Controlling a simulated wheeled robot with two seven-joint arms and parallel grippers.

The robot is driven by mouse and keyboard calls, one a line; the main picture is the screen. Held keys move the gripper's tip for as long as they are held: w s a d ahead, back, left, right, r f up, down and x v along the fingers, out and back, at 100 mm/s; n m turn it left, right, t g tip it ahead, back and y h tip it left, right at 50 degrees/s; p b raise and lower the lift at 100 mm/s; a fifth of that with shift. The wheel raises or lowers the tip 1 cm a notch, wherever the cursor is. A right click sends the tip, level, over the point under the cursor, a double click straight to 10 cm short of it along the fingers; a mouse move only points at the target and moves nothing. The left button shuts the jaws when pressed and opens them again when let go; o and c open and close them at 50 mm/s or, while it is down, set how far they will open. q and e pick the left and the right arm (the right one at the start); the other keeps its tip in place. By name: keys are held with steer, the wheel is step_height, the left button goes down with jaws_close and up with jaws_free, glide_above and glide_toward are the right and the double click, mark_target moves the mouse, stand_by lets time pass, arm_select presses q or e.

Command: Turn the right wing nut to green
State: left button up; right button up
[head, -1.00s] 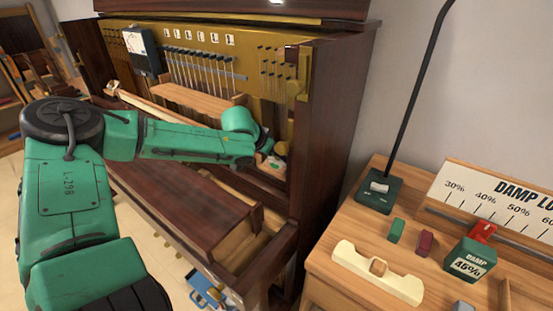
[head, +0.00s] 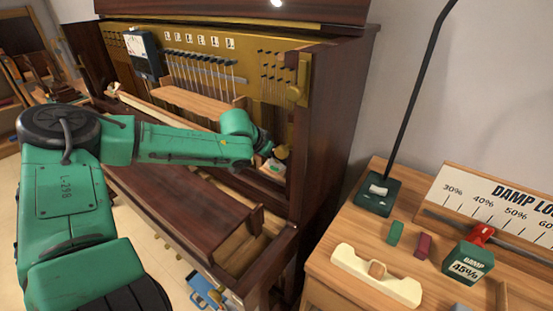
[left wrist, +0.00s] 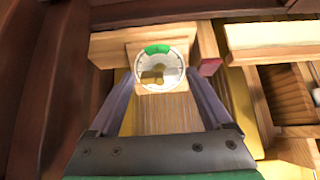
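A round white dial (left wrist: 176,63) with a green band at its top edge sits on a pale wooden block, seen in the left wrist view. A small brass wing nut (left wrist: 152,76) is at the dial's middle, its wings lying roughly sideways. My left gripper (left wrist: 160,76) is open, with one finger on each side of the dial; I cannot tell whether either finger touches anything. In the head view my left gripper (head: 270,154) reaches into the right end of the open piano and largely hides the nut. My right gripper is not in view.
The piano's dark side wall (head: 335,130) stands close to the right of my left gripper. A wooden rail (left wrist: 270,35) lies to the right in the wrist view. A side table holds a damp block (head: 467,262), a cream handle piece (head: 375,277) and small coloured blocks.

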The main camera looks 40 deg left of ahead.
arm_select(q)
steer(key=c, duration=0.9)
steer(key=shift+o, duration=0.2)
steer(key=shift+f+n+b, duration=0.2)
steer(key=shift+n+b, duration=0.5)
steer(key=shift+n, duration=0.8)
steer(key=shift+r+n, duration=0.2)
steer(key=shift+n, duration=0.2)
steer(key=shift+f+n+b, duration=0.2)
steer(key=shift+n+b, duration=0.7)
steer(key=shift+n, duration=0.6)
steer(key=shift+r+n, duration=0.2)
steer(key=shift+n, duration=0.1)
